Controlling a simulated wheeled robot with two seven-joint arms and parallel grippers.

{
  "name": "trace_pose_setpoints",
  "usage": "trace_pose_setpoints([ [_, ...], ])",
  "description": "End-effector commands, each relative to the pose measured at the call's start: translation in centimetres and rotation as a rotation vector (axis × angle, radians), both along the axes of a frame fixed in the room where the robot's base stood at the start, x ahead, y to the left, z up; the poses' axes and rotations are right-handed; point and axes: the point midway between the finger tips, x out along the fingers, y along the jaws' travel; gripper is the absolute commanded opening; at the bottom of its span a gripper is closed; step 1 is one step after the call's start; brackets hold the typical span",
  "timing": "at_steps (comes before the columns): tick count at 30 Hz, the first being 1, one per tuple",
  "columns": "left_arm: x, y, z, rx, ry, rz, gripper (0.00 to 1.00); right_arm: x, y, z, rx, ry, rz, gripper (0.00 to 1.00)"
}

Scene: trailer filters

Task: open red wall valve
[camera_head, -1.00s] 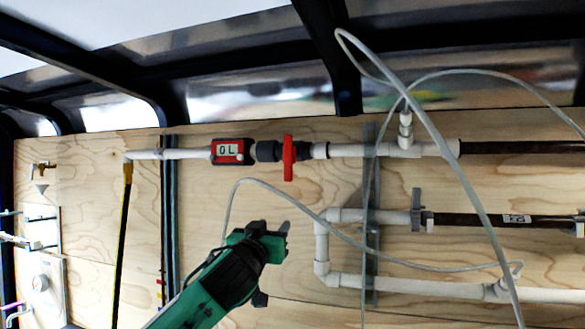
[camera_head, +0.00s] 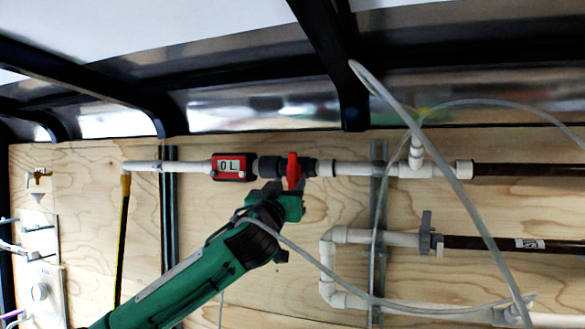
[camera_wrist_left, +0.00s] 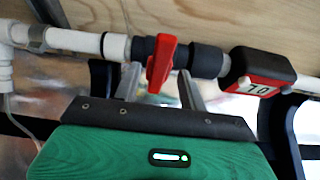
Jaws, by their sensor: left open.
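The red valve handle (camera_head: 293,171) sits on the upper white pipe in the head view, crosswise to the pipe, just right of a dark fitting. It also shows in the left wrist view (camera_wrist_left: 161,64), crossing the dark valve body. My left gripper (camera_head: 283,186) is at the handle's lower end. In the left wrist view its two grey fingers (camera_wrist_left: 158,82) are apart, one on each side of the handle, with gaps visible. It is open and not closed on the handle. My right gripper is in neither view.
A loose pale hose (camera_head: 440,150) hangs across the right side. Lower white pipes (camera_head: 328,265) run along the plywood wall. Dark frame bars (camera_head: 340,60) cross overhead.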

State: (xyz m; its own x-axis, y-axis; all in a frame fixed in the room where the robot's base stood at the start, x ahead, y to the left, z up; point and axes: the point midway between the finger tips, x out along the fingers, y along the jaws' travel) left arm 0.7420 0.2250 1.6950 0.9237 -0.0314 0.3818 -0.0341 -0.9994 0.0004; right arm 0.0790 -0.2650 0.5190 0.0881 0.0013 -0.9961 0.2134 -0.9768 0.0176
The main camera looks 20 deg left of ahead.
Motion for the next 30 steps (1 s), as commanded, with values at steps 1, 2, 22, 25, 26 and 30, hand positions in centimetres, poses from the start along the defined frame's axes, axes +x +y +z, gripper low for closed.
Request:
trace_pose_setpoints([
  [1, 0.8, 0.0, 0.8, 0.000, 0.001, 0.001, 0.42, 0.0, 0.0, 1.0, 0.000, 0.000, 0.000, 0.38],
  [2, 1.1, 0.0, 1.0, 0.001, 0.000, 0.001, 0.42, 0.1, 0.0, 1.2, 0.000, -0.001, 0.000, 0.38],
  [22, 3.4, -0.1, 1.4, 0.000, -0.001, 0.000, 0.28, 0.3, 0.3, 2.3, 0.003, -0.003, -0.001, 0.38],
  [25, 3.4, -0.1, 1.4, 0.000, -0.001, 0.000, 0.08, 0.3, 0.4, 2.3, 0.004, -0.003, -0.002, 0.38],
  [26, 3.4, -0.1, 1.4, 0.000, -0.001, 0.000, 0.03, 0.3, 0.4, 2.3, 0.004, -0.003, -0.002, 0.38],
  [30, 3.4, -0.1, 1.4, 0.000, -0.001, 0.000, 0.00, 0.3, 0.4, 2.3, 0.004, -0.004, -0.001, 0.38],
])
